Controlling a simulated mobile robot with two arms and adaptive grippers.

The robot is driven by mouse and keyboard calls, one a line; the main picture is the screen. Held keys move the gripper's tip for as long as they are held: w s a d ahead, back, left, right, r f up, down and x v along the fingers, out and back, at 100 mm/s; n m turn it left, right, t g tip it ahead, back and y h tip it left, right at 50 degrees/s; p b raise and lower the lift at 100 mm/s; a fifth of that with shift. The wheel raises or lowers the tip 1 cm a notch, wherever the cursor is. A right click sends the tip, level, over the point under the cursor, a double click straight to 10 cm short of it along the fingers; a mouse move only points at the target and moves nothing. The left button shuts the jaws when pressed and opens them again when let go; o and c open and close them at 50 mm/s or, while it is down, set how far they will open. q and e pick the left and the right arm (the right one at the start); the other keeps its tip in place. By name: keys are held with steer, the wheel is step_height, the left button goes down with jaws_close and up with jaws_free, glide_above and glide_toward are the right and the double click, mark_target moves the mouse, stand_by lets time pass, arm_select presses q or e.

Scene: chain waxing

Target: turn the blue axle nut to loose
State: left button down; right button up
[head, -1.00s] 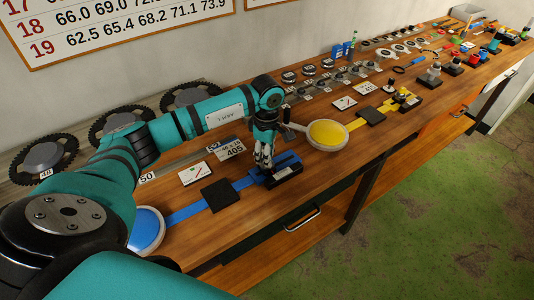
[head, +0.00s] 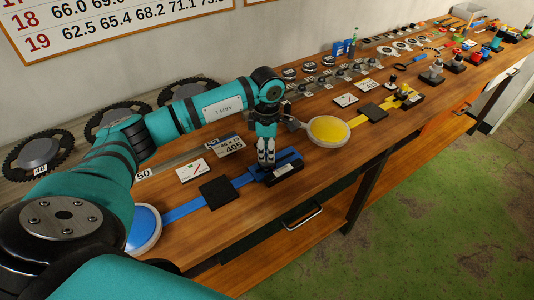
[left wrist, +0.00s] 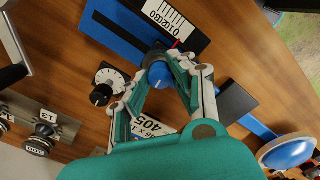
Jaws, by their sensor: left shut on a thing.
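The blue axle nut (left wrist: 160,76) sits between the fingers of my left gripper (left wrist: 158,62) in the left wrist view. The fingers close on it from both sides. In the head view my left gripper (head: 266,160) points down at the blue-and-black fixture (head: 288,166), and its fingers hide the nut. A dial with a black knob (left wrist: 103,92) lies beside the gripper in the left wrist view. My right gripper is not in view.
A blue round pad (head: 144,228) and a dark square block (head: 217,193) stand left of the fixture. A yellow round pad (head: 329,130) stands to the right. Chainrings (head: 38,152) line the wall. The bench front is clear.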

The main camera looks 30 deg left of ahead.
arm_select(q)
steer(key=n+b, duration=0.2)
steer(key=n, duration=0.2)
steer(key=shift+f+n, duration=0.1)
steer(key=shift+n, duration=0.2)
steer(key=n+b, duration=0.1)
steer(key=n, duration=0.3)
steer(key=shift+b, duration=0.3)
steer(key=shift+n, duration=0.3)
steer(key=c, duration=1.1)
jaws_free()
steer(key=shift+r, duration=0.2)
step_height(320, 180, up, 12)
steer(key=shift+f, duration=0.1)
